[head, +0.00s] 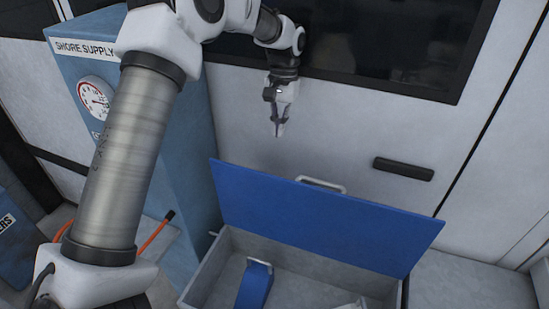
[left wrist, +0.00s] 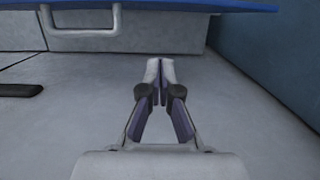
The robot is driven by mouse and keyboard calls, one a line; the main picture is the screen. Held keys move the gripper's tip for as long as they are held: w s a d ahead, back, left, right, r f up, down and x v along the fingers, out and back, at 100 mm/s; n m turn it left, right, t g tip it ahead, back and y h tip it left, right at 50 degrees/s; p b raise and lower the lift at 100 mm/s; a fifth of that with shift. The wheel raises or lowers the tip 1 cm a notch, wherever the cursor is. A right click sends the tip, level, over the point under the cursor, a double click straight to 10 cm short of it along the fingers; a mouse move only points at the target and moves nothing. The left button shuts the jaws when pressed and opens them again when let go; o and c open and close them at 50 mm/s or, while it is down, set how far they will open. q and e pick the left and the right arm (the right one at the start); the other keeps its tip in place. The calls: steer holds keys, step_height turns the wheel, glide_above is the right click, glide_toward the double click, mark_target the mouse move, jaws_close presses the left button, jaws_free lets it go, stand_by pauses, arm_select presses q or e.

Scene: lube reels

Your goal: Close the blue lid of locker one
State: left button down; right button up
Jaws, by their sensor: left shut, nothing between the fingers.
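The blue lid (head: 315,215) stands raised at the back of the grey locker box (head: 225,262) in the head view. A pale handle (head: 321,184) sits at its top edge; this handle also shows in the left wrist view (left wrist: 85,31), beside the blue lid edge (left wrist: 190,5). My left gripper (head: 278,134) is shut and empty, pointing down above and behind the lid, near the white wall. It is apart from the lid. Its closed fingertips show in the left wrist view (left wrist: 160,66). My right gripper is not in view.
A blue shore supply cabinet (head: 170,150) with a round gauge (head: 95,98) stands left of the box. A blue item (head: 255,285) lies inside the box. A black wall handle (head: 403,169) is at the right. An orange hose (head: 154,236) lies by the cabinet.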

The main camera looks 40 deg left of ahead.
arm_select(q)
steer(key=s+d+f+p, duration=0.1)
steer(key=s+f+p, duration=0.3)
steer(key=f, duration=0.4)
steer(key=shift+s+d+f+p, duration=0.15)
steer(key=shift+s+p, duration=0.15)
steer(key=shift+s, duration=0.05)
